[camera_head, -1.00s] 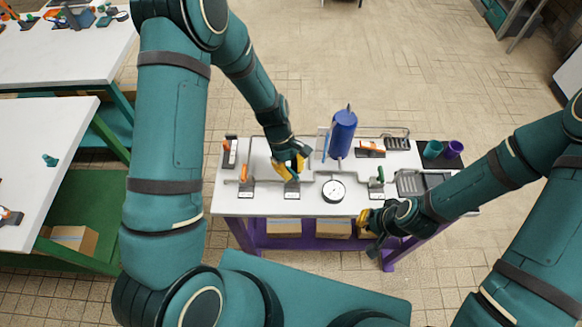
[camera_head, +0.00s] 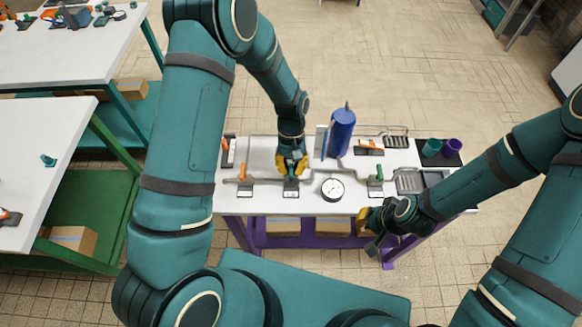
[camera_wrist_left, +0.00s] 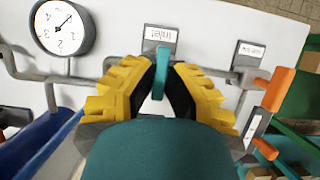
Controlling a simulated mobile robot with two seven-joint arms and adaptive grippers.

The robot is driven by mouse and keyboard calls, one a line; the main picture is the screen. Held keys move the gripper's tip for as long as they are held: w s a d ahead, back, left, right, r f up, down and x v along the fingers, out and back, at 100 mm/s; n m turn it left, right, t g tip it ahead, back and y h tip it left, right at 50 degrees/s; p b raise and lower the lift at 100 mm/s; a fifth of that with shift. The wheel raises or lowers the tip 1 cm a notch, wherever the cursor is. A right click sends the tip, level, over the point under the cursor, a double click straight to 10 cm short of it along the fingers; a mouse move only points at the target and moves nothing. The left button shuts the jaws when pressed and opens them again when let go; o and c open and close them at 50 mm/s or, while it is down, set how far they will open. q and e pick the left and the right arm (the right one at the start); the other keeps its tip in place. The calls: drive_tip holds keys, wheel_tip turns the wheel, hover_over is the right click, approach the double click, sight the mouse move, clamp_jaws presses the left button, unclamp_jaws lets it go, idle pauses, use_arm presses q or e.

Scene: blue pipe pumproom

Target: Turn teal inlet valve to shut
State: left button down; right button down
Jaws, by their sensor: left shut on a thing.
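The teal inlet valve handle (camera_wrist_left: 161,75) shows in the left wrist view, between the yellow fingers of my left gripper (camera_wrist_left: 158,92), which is shut on it. In that view the handle appears upright, across the grey pipe (camera_wrist_left: 208,71), below a tag reading "inlet" (camera_wrist_left: 161,34). In the head view my left gripper (camera_head: 291,172) is over the pipe line on the white table and hides the handle. My right gripper (camera_head: 368,230) hangs by the table's front edge, away from the valve; its finger opening is unclear.
A round gauge (camera_head: 332,188) stands right of my left gripper, and a blue cylinder (camera_head: 341,133) behind it. An orange-handled valve (camera_head: 242,172) is close on the left. A green-handled valve (camera_head: 379,173) is farther right. Teal and purple cups (camera_head: 432,148) stand at the back right.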

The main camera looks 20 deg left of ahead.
idle(0.5)
use_arm(q)
drive_tip(key=c, duration=1)
unclamp_jaws()
drive_tip(key=v, duration=1.2)
drive_tip(key=shift+d, duration=0.1)
